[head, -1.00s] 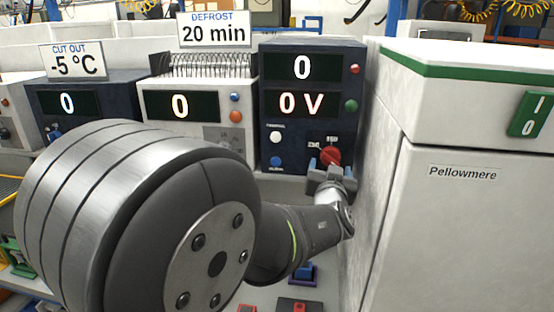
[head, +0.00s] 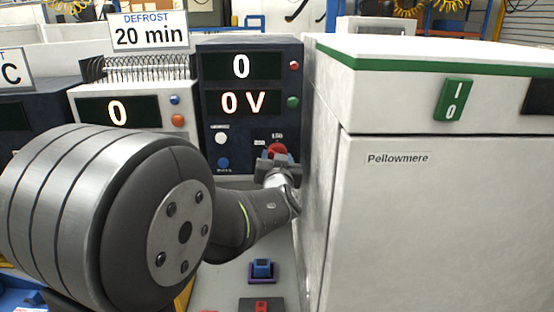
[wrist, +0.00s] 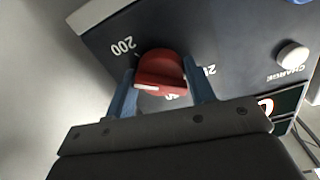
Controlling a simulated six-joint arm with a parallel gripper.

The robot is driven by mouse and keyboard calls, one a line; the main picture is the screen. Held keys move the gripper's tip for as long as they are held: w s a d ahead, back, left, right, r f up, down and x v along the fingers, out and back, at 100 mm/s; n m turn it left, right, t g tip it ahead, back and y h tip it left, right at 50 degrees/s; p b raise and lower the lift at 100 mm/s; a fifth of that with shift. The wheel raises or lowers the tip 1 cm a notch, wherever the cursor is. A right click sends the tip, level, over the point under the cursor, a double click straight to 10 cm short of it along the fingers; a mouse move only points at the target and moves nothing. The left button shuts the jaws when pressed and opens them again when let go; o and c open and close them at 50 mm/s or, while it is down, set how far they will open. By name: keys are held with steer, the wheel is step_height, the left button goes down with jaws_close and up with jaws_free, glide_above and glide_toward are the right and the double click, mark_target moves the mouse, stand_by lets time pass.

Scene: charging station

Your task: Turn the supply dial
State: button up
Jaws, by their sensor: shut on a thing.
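The supply unit (head: 215,75) is a dark blue box with two displays reading 0 and 0 V. Its red dial (head: 277,149) sits at the lower right of its front, partly hidden by my gripper (head: 277,166) in the head view. In the wrist view the red dial (wrist: 160,72) lies between the two blue fingers of my gripper (wrist: 160,84), which is shut on it. A white pointer line shows on the dial's lower left side. A 200 mark is readable at the dial's upper left; other marks are partly covered.
A white cabinet (head: 430,220) labelled Pellowmere, with a green switch (head: 453,99), stands close on the right. A white unit (head: 150,85) with a DEFROST 20 min sign stands left. A blue button block (head: 262,269) lies on the bench below.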

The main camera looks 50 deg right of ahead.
steer(key=shift+n, duration=0.3)
steer(key=shift+d+n, duration=0.1)
steer(key=shift+n, duration=2.6)
steer(key=o, duration=1)
steer(key=shift+c, duration=0.2)
steer(key=shift+s, duration=0.1)
steer(key=v, duration=1.7)
steer(key=shift+s+r, duration=0.1)
steer(key=shift+s, duration=0.05)
